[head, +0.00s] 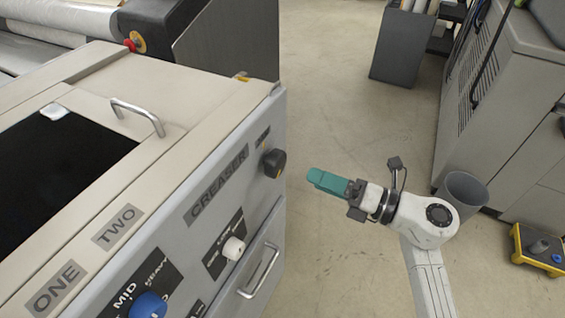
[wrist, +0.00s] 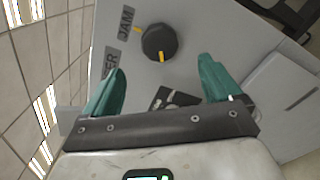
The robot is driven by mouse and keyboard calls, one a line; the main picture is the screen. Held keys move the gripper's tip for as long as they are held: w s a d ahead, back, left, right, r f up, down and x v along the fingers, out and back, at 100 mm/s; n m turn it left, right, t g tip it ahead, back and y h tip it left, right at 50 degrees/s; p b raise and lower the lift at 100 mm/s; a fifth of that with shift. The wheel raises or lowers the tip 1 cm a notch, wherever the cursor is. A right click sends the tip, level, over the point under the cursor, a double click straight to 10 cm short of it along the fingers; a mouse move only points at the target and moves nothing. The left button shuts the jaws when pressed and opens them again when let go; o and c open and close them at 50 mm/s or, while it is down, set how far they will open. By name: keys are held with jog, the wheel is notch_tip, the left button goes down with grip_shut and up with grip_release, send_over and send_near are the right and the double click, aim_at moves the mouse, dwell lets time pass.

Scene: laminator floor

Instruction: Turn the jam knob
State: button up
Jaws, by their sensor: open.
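The jam knob is a round black knob (head: 273,163) on the right end of the creaser's grey front panel in the head view. In the wrist view the black knob (wrist: 159,42) shows a yellow pointer mark, beside the JAM label (wrist: 126,22). My gripper (head: 312,178) has green fingers and reaches toward the panel from the right, a short way off the knob. In the wrist view my gripper (wrist: 160,80) is open and empty, with the knob ahead of it between the fingers' directions, apart from them.
The creaser's panel also carries a white knob (head: 233,248), a blue knob (head: 148,305) and a metal drawer handle (head: 260,271). A yellow box (head: 537,250) with knobs stands on the floor at right. A grey bin (head: 403,45) stands behind. Floor between is clear.

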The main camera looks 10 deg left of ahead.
aim_at(282, 166)
jog(key=p+x, duration=0.1)
jog(key=x, duration=0.8)
jog(key=shift+a, duration=0.2)
jog(key=c, duration=1)
jog(key=shift+p, duration=0.35)
jog(key=shift+c, duration=0.3)
jog(key=shift+m, duration=0.3)
jog(key=o, duration=1.1)
jog(key=shift+c, duration=0.2)
